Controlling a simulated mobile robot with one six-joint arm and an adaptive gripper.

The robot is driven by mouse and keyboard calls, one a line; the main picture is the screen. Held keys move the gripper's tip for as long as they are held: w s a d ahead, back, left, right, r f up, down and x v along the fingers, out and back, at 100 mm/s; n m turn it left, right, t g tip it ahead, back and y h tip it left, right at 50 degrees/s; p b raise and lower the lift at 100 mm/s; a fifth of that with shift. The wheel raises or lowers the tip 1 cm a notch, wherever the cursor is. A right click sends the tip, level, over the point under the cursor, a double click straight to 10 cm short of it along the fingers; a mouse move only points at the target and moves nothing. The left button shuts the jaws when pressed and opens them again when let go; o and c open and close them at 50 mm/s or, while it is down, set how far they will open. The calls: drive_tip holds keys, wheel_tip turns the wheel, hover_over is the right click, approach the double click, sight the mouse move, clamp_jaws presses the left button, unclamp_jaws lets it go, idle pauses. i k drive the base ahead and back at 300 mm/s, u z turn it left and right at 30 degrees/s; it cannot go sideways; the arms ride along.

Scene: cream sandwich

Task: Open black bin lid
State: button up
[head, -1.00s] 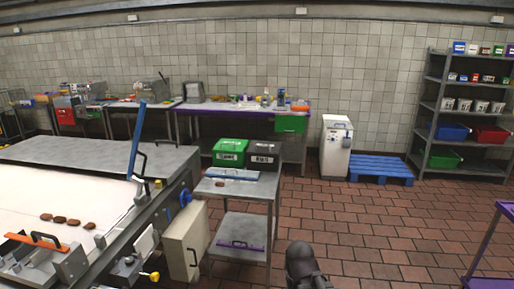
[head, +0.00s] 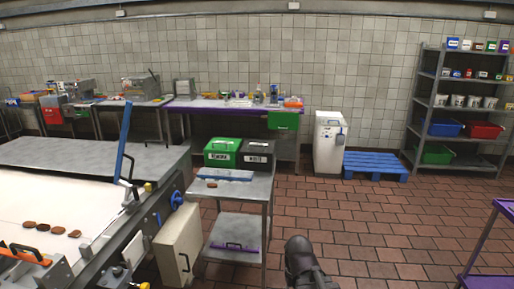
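The black bin (head: 257,155) stands on the top of a small metal cart, right beside a green bin (head: 222,153). It carries a white label on its front, and its lid is on, with a handle on top. My arm (head: 299,260) shows as a dark rounded link at the bottom edge, right of the cart and well apart from the bin. My gripper is not visible in the head view.
The metal cart (head: 232,187) has a blue bar (head: 225,174) lying in front of the bins. A conveyor machine (head: 75,210) fills the left. A white cabinet (head: 328,143) and blue pallet (head: 375,165) stand behind. The tiled floor right of the cart is clear.

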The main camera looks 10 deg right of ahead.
sight(258, 143)
drive_tip(key=z, duration=0.1)
drive_tip(key=i, duration=2.55)
drive_tip(key=u, duration=0.25)
